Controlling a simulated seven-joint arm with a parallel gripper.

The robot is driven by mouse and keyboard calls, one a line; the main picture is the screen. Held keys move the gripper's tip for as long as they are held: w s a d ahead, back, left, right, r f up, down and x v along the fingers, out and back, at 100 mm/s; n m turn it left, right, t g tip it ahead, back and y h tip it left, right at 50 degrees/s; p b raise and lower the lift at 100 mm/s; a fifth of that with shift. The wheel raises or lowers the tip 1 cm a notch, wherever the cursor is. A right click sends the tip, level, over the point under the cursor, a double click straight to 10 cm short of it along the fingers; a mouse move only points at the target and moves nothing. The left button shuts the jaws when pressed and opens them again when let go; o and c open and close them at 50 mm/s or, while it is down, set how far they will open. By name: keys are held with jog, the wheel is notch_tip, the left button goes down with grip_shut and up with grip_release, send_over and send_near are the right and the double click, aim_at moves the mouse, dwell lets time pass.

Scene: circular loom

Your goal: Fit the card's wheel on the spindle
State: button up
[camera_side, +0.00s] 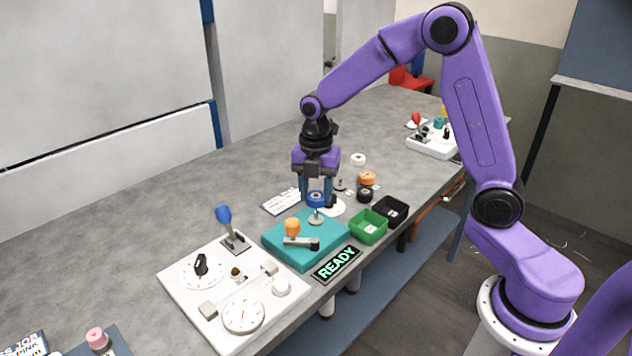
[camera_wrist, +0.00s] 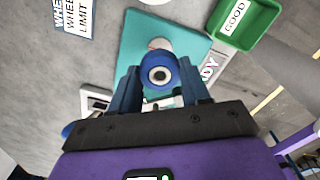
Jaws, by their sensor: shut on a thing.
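My gripper (camera_side: 316,200) is shut on a blue wheel (camera_side: 316,197), held just above the teal base (camera_side: 285,255). The wheel also shows between the fingers in the wrist view (camera_wrist: 160,72), with a pale ring and dark centre. In the side view, a pale metal disc, apparently the spindle seat (camera_side: 316,219), is on the base directly below the wheel. A gap appears between them. In the wrist view the disc (camera_wrist: 158,43) is partly hidden by the wheel. The card (camera_side: 282,201) lies flat left of my gripper; its visible words in the wrist view (camera_wrist: 76,14) include WHEEL and LIMIT.
An orange cylinder (camera_side: 292,227) and a crank arm (camera_side: 300,242) are on the base. Green (camera_side: 369,232) and black (camera_side: 397,212) bins stand right. Loose white (camera_side: 358,159), orange (camera_side: 367,177) and black (camera_side: 364,196) wheels lie behind. A white panel (camera_side: 185,292) stands front left.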

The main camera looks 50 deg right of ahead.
aim_at(316, 205)
jog(key=shift+f, duration=0.3)
jog(key=shift+f, duration=1.85)
jog(key=o, duration=1.2)
jog(key=shift+o, duration=0.2)
notch_tip(316, 205, up, 18)
jog(key=shift+f, duration=0.25)
